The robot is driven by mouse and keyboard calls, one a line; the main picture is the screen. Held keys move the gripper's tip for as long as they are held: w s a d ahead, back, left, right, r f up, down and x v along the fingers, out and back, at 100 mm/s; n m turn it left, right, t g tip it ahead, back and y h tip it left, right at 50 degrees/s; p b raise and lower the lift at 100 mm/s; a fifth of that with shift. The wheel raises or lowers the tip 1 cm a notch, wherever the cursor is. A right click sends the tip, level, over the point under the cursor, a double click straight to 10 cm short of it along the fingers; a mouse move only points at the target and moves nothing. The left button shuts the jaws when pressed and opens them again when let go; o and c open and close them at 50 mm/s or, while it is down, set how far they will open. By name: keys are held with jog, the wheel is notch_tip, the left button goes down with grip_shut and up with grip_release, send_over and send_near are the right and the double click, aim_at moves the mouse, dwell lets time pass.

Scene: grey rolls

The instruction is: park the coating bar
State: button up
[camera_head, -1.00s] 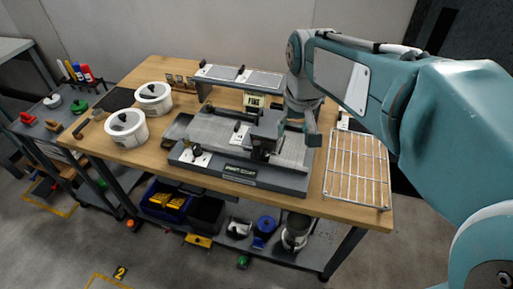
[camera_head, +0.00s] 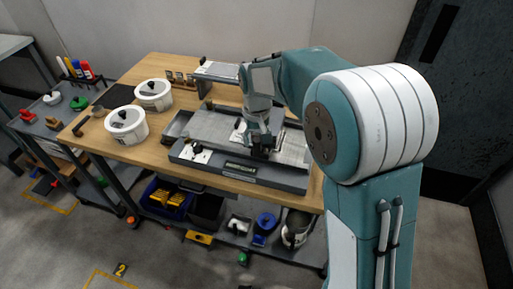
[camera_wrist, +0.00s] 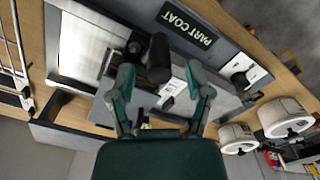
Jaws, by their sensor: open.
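The coater (camera_head: 240,175), a grey flat-bed machine, stands on the wooden bench. In the wrist view its label plate (camera_wrist: 187,25) reads "PART COAT". A black part with an upright cylinder (camera_wrist: 158,58) sits over its bed. I cannot tell whether this is the coating bar or its carriage. My gripper (camera_head: 260,150) is low over the right part of the coater bed. In the wrist view my gripper (camera_wrist: 159,76) has its two teal fingers spread, with the black cylinder showing between and beyond the tips. I cannot tell whether they touch it.
Two white lidded pots (camera_head: 126,125) (camera_head: 153,94) stand at the bench's left. A raised panel (camera_head: 217,70) stands behind the coater. My arm hides the bench's right end; part of a wire rack (camera_wrist: 15,60) shows in the wrist view.

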aim_at(257, 148)
jog(key=shift+f, duration=2.1)
grip_shut()
jog(key=s+d, duration=0.1)
jog(key=d, duration=0.5)
jog(key=s+d, duration=0.1)
jog(key=d, duration=0.2)
jog(key=shift+s, duration=0.35)
jog(key=shift+c, duration=1.8)
grip_release()
jog(key=o, duration=0.4)
jog(key=shift+d, duration=0.1)
jog(key=shift+c, duration=0.2)
jog(key=shift+d, duration=0.2)
